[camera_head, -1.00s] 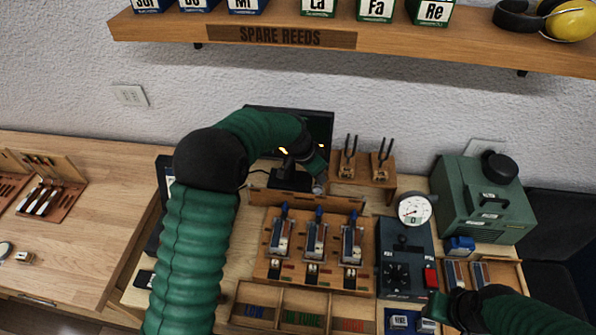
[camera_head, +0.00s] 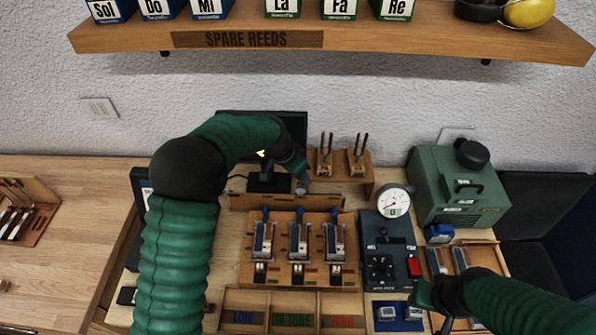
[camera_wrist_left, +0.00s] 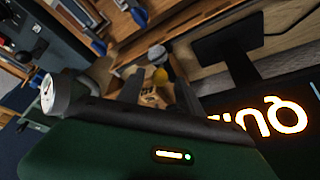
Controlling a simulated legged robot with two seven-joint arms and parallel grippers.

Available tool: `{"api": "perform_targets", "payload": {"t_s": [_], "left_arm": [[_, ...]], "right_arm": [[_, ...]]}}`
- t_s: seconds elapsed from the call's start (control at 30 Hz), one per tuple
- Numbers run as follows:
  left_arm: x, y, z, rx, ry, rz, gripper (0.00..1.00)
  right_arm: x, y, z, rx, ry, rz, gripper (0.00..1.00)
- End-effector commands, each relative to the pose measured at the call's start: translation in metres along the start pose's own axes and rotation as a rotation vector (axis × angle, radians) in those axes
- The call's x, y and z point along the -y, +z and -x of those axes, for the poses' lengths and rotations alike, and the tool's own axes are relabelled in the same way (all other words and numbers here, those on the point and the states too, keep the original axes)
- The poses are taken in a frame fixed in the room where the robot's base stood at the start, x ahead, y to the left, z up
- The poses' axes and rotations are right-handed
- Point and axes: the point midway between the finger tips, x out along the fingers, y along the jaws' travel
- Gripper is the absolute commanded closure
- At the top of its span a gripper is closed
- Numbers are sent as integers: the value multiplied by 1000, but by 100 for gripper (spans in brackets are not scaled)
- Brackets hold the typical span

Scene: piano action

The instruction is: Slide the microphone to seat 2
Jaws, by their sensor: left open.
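The microphone (camera_head: 303,187) is a small grey head at the wooden rail (camera_head: 285,201), behind the bench with three blue-topped clamp stations. In the left wrist view a rounded grey piece (camera_wrist_left: 157,54), which looks like the microphone, shows beyond my fingers. My left gripper (camera_head: 298,172) reaches down from above, close over the microphone. Its two dark fingers (camera_wrist_left: 160,96) stand apart; I cannot tell whether they touch it. The seat marks are too small to read. My right gripper (camera_head: 424,296) is low at the right, near the control box; its fingers are unclear.
A black monitor (camera_head: 290,124) stands behind my left gripper. Tuning forks on a wooden stand (camera_head: 342,183) are right of the microphone. A dial gauge (camera_head: 395,203) rises above the control box (camera_head: 377,240). A green machine (camera_head: 457,190) and the reed shelf (camera_head: 330,42) flank the space.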

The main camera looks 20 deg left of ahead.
Motion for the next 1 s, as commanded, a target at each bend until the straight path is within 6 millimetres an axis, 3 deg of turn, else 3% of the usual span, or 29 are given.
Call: {"api": "perform_targets", "payload": {"t_s": [0.17,0.5,0.63,0.8,1.0], "left_arm": [[1,-1,22,-4,-3,0,57],[2,0,119,-4,-4,0,57],[2,-1,147,-3,-3,0,57],[2,-1,165,0,0,1,57],[1,-1,167,0,0,0,57]], "right_arm": [[0,1,-5,0,0,0,63],[0,4,-17,0,0,0,63],[0,5,-19,0,0,0,63],[0,5,-20,0,0,0,63],[0,5,-20,0,0,0,63]]}}
